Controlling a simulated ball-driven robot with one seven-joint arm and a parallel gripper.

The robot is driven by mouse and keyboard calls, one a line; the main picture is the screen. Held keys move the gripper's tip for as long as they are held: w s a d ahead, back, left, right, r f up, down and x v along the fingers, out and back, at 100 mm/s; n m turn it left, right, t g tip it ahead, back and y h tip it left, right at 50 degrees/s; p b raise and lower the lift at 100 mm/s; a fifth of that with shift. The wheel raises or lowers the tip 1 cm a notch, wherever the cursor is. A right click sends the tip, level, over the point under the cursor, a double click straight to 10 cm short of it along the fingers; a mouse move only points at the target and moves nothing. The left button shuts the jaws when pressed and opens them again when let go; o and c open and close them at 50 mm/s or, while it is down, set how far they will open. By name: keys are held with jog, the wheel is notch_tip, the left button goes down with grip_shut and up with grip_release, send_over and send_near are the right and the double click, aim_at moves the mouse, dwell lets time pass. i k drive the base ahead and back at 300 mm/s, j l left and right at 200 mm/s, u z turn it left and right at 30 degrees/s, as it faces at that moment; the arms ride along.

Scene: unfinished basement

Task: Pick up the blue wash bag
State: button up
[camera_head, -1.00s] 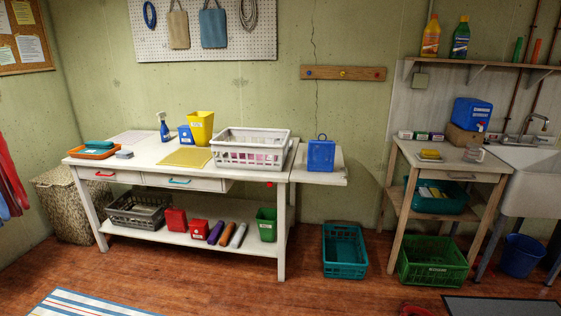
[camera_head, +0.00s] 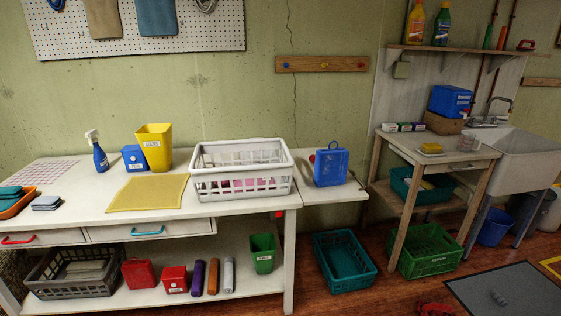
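The blue wash bag (camera_head: 331,167) appears to be the upright blue bag with a loop on top. It stands on the lower side shelf (camera_head: 318,190) at the right end of the white workbench. A white basket (camera_head: 241,187) stands to its left, apart from it. My gripper is not in view.
The workbench (camera_head: 90,212) fills the left and middle. A teal crate (camera_head: 343,262) lies on the floor below the side shelf, and a green crate (camera_head: 431,251) is under the wooden table (camera_head: 430,150). A dark mat (camera_head: 505,290) lies at the lower right.

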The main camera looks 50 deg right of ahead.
aim_at(331, 164)
jog(key=i+z, duration=0.2)
jog(key=i, duration=0.2)
jog(key=i+j+z, duration=0.25)
jog(key=i, duration=0.15)
jog(key=i+j+z, duration=0.2)
jog(key=i, duration=0.2)
